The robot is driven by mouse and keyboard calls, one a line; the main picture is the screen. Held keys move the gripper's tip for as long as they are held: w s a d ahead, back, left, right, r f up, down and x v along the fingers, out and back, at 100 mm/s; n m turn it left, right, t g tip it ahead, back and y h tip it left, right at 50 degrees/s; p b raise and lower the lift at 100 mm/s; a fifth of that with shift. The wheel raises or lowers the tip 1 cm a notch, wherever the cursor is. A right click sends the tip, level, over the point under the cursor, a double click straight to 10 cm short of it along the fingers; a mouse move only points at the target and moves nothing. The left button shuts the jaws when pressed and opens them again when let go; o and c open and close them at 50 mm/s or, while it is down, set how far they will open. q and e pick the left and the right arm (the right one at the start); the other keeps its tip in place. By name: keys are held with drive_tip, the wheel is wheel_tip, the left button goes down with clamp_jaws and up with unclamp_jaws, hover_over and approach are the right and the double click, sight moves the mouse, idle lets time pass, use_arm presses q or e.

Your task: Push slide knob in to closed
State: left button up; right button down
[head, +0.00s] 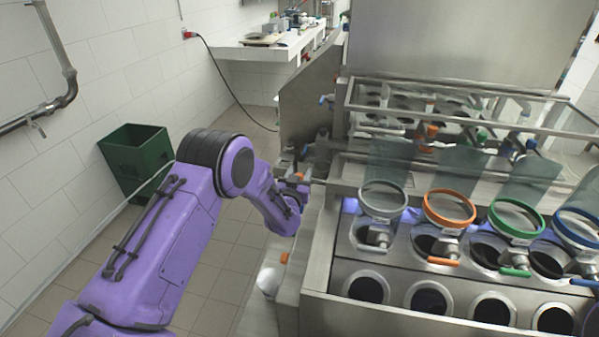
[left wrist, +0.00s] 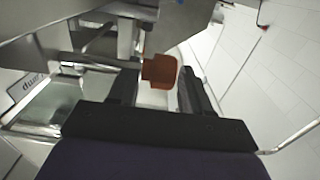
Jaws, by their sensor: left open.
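The slide knob (left wrist: 160,72) is a reddish-orange block on the end of a metal rod in the left wrist view. The rod runs from the knob to the left, toward the steel machine. My left gripper (head: 300,184) is open beside the left side of the machine in the head view. In the left wrist view its two dark fingers (left wrist: 158,88) stand apart, with the knob showing between their tips. I cannot tell whether a finger touches the knob. In the head view the gripper and wrist largely hide the knob. My right gripper is not in view.
The steel filling machine (head: 400,309) takes up the right side, with coloured rings and round cup openings. A green bin (head: 138,160) stands by the tiled wall. A white counter (head: 270,52) is at the back. Tiled floor is clear left of the machine.

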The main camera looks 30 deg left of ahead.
use_arm(q)
clamp_jaws()
drive_tip(key=d, duration=0.1)
drive_tip(key=d+b, duration=0.1)
drive_tip(key=d, duration=0.1)
drive_tip(key=shift+w+d, duration=0.15)
drive_tip(key=shift+w, duration=0.25)
unclamp_jaws()
drive_tip(key=shift+s, duration=0.1)
drive_tip(key=b+v, duration=0.3)
drive_tip(key=v, duration=0.7)
drive_tip(key=shift+s, duration=0.2)
